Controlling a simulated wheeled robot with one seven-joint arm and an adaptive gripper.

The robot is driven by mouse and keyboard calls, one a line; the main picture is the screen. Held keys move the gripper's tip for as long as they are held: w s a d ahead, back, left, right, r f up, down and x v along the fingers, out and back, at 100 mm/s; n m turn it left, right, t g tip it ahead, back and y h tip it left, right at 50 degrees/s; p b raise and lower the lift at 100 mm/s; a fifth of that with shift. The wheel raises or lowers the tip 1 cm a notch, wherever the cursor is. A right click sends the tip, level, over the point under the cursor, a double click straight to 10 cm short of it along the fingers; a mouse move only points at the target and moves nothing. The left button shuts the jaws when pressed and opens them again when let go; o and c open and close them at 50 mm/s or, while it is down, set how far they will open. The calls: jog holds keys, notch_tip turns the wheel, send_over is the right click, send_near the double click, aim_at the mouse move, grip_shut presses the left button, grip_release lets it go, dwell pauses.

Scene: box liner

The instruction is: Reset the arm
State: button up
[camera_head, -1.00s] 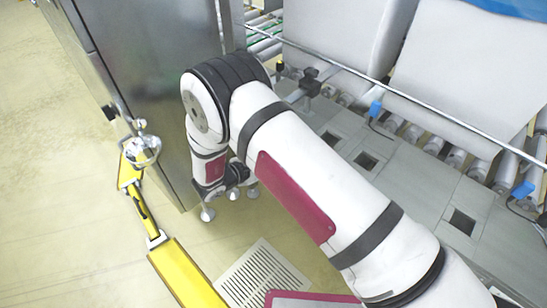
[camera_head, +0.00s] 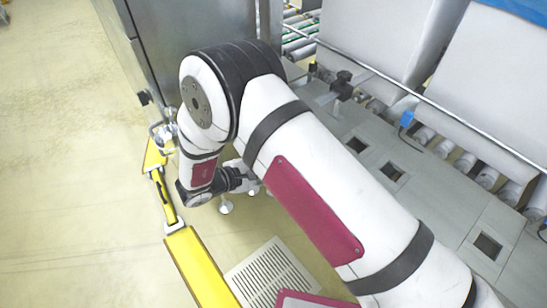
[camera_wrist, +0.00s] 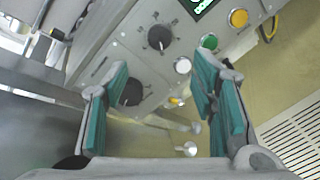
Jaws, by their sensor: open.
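My gripper (camera_wrist: 160,108) shows in the wrist view with its two teal-padded fingers spread apart and nothing between them. Beyond the fingers is a grey control panel with black rotary knobs (camera_wrist: 160,38), a green button (camera_wrist: 208,42), a white button (camera_wrist: 183,65), a yellow button (camera_wrist: 238,18) and a lit display (camera_wrist: 200,5). I cannot tell that the fingers touch the panel. In the head view my white arm is bent, and its far end is low beside the steel cabinet (camera_head: 190,30); the fingers are not clearly seen there.
A yellow barrier rail (camera_head: 200,270) runs on the left, close to my arm's end. A floor grate (camera_head: 268,275) lies below. White boxes (camera_head: 370,40) stand on the roller conveyor (camera_head: 465,165) at the right. Open floor (camera_head: 70,160) lies at the far left.

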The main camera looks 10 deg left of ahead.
jog(key=w+a+r+m+y, duration=0.3)
jog(key=w+r+y, duration=0.2)
jog(key=w+r, duration=0.4)
jog(key=w+d+r+m+y, duration=0.15)
jog(key=r+y, duration=0.25)
jog(key=r, duration=0.6)
jog(key=d+r+m+y, duration=0.2)
jog(key=r+m+y, duration=0.1)
jog(key=r, duration=0.6)
jog(key=s+d+r+m+g+y, duration=0.2)
jog(key=s+d+r+g, duration=0.1)
jog(key=s+d+r, duration=0.35)
jog(key=s+d+f+m+g+h, duration=0.1)
jog(key=s+d+m+g+h, duration=0.15)
jog(key=s+d, duration=0.7)
jog(key=s+d+m+g+h, duration=0.15)
jog(key=s+d+m, duration=0.4)
jog(key=s, duration=0.75)
jog(key=s+d+f+m+g+h, duration=0.1)
jog(key=s+d+m+g+h, duration=0.1)
jog(key=s+d, duration=0.9)
notch_tip(320, 180, up, 17)
jog(key=a+t+p, duration=0.1)
jog(key=t+p, duration=0.1)
jog(key=p, duration=1.3)
jog(key=shift+s+t, duration=0.15)
jog(key=shift+t, duration=0.25)
